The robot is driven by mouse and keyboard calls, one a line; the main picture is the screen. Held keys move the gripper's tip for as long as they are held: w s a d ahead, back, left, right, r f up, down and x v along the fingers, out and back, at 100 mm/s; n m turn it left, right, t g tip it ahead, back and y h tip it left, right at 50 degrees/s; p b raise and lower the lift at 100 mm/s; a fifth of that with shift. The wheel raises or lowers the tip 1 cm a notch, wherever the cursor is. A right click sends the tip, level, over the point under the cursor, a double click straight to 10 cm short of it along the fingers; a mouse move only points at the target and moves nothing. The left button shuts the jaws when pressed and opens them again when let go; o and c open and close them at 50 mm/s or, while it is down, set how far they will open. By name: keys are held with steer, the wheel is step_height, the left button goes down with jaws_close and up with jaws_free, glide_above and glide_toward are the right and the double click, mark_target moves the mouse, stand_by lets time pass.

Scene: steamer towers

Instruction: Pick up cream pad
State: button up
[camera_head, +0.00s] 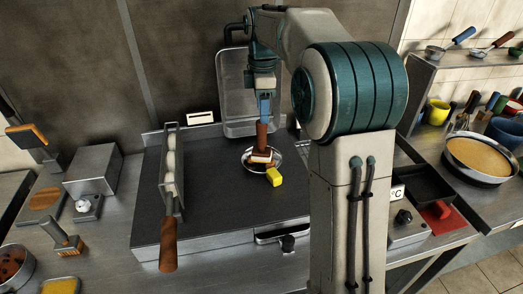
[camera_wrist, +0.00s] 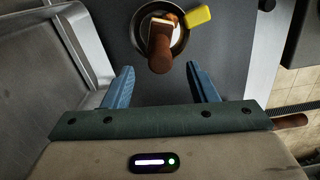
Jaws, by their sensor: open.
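A cream pad (camera_head: 262,157) with an upright brown handle (camera_head: 262,134) sits in a small round metal dish (camera_head: 248,165) on the dark griddle plate. In the wrist view the cream pad (camera_wrist: 164,20) is partly hidden behind its handle (camera_wrist: 160,50). A yellow block (camera_head: 274,177) lies at the dish's rim; it also shows in the wrist view (camera_wrist: 198,16). My gripper (camera_wrist: 162,82) is open and empty, its blue fingers spread either side of the handle's line. In the head view my gripper (camera_head: 264,104) points down just above the handle; whether they touch is unclear.
A long-handled rack (camera_head: 171,170) with white round pieces stands on the plate's left side. A metal tray (camera_head: 250,88) leans upright behind. A dark square pan (camera_head: 430,185) and a round pan (camera_head: 480,158) are at right. The plate's front is clear.

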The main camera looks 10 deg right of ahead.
mark_target(261, 131)
steer(key=f, duration=0.8)
steer(key=shift+a, duration=0.2)
jaws_close()
